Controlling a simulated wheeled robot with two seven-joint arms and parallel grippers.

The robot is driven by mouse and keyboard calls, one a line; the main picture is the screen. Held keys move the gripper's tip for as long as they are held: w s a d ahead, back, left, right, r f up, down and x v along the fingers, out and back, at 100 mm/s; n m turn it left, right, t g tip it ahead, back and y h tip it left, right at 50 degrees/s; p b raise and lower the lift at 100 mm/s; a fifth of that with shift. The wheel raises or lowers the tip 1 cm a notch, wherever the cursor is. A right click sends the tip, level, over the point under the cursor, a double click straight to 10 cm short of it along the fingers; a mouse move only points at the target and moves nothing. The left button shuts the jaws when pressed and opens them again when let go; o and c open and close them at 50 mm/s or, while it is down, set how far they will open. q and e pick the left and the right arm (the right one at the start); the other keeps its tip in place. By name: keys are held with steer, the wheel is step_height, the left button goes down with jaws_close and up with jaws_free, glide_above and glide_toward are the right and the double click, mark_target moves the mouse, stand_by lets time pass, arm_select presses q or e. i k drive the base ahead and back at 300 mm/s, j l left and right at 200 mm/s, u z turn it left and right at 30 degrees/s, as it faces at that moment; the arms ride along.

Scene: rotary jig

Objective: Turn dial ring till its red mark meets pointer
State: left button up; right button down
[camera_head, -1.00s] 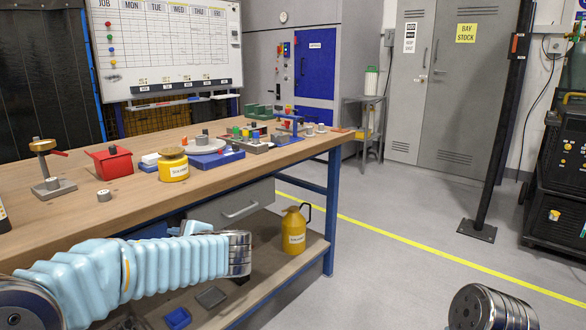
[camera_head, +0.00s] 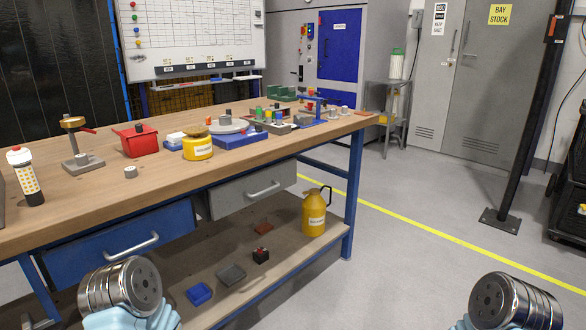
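A round grey disc (camera_head: 238,126), which looks like the dial ring, lies on a blue base (camera_head: 242,140) at mid-bench. A dark knob (camera_head: 228,113) stands at its centre. The red mark and the pointer are too small to make out. My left arm shows only as a metal joint at the lower left, and my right arm as a similar metal joint at the lower right. Both are in front of the bench, well short of the disc. Neither gripper's fingers are in view.
A yellow tin (camera_head: 198,149) stands just left of the disc base, with a red box (camera_head: 138,141) further left. A small metal cylinder (camera_head: 131,172) and a torch-like bottle (camera_head: 27,176) are nearer. Fixtures (camera_head: 280,121) stand to the right. The bench's front strip (camera_head: 215,178) is mostly clear.

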mark_target(82, 122)
steer(key=u, duration=1.4)
